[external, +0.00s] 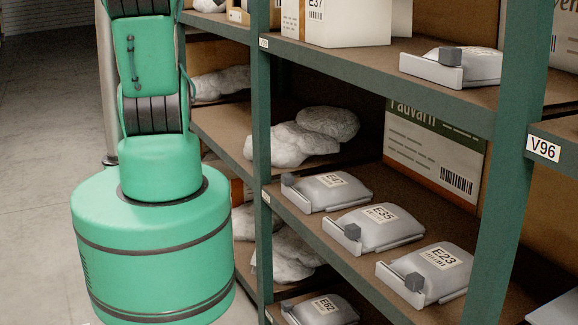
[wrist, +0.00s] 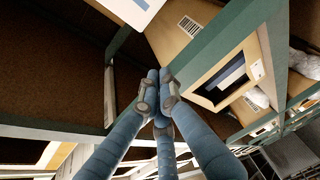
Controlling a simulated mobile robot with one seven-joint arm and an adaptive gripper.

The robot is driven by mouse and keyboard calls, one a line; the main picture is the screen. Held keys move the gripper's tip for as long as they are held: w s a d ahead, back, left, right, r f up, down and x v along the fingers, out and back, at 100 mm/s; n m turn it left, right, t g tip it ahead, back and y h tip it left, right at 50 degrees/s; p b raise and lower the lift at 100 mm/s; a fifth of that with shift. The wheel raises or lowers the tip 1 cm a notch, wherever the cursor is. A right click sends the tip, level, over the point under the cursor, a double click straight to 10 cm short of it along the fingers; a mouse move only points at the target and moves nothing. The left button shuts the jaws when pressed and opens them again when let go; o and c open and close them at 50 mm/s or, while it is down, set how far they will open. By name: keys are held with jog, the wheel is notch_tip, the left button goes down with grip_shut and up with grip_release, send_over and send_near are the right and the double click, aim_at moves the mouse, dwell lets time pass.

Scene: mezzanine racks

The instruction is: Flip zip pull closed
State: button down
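Several pale pouches with a white strip along the front edge and a small grey block, which looks like a zip pull, lie on the rack. On the middle shelf are pouch E37 (external: 333,192) with its block (external: 288,180) at the strip's left end, pouch E35 (external: 385,225) with its block (external: 352,231) near mid-strip, and pouch E23 (external: 440,262) with its block (external: 414,282) near mid-strip. Pouch E62 (external: 322,309) is lower, partly cut off. My gripper (wrist: 160,80) shows only in the wrist view, its blue fingertips together, empty. No pouch is recognisable there.
Another pouch (external: 478,66) lies on the upper shelf beside white boxes (external: 345,22). A printed carton (external: 435,150) stands behind the middle pouches. Green rack posts (external: 262,160) divide the shelves. Open floor (external: 45,130) lies left of my base.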

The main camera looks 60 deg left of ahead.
aim_at(288, 180)
notch_tip(288, 180, down, 63)
jog(key=s, duration=0.1)
jog(key=shift+r+n+h, duration=0.2)
jog(key=shift+n+h, duration=0.1)
jog(key=shift+h, duration=0.1)
jog(key=shift+s+d, duration=0.1)
dwell(0.3)
jog(key=b+x, duration=0.1)
jog(key=x, duration=0.9)
jog(key=shift+r+b, duration=0.15)
jog(key=shift+b, duration=0.25)
jog(key=shift+d, duration=2)
